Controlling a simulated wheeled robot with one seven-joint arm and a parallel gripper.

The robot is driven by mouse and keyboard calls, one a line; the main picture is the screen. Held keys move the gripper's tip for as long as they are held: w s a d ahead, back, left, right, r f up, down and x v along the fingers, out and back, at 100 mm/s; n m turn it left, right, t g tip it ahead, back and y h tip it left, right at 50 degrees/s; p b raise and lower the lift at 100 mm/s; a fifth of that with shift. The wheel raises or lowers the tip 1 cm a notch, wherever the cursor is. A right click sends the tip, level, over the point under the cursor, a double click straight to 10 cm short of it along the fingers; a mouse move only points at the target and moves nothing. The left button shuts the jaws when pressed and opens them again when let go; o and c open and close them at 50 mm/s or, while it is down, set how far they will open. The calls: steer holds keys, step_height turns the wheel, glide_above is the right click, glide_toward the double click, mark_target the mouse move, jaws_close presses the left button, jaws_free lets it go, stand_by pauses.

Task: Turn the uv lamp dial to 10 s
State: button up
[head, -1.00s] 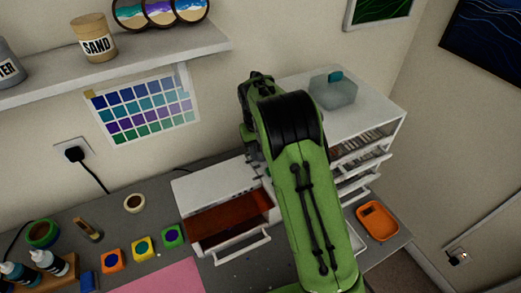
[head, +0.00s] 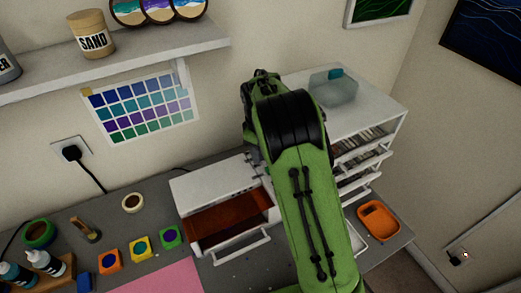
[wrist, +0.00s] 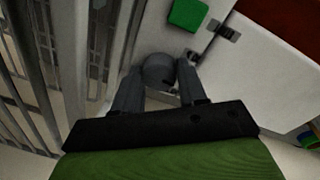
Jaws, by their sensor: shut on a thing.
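The uv lamp (head: 210,187) is a white box on the grey desk, its front drawer pulled out and showing a red-brown inside. Its dial (wrist: 157,68) is a grey round knob in the wrist view. My gripper (wrist: 157,88) is shut on the dial, with one finger on each side of it. A green button (wrist: 188,13) lies just beyond the dial on the white surface. The dial's marks and setting cannot be read. In the head view my green arm hides the gripper and the dial.
A white drawer cabinet (head: 355,120) with several open drawers stands close to the right of the lamp. An orange tray (head: 378,222) lies at the desk's right. Coloured pots, a tape roll (head: 133,203) and a pink mat (head: 160,277) lie to the left.

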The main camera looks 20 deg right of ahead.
steer(key=n+b, duration=0.1)
steer(key=n, duration=0.4)
steer(key=shift+w+d, duration=0.1)
steer(key=shift+n+y+b, duration=0.4)
steer(key=shift+n+b, duration=0.45)
steer(key=shift+n, duration=1.45)
steer(key=o, duration=0.8)
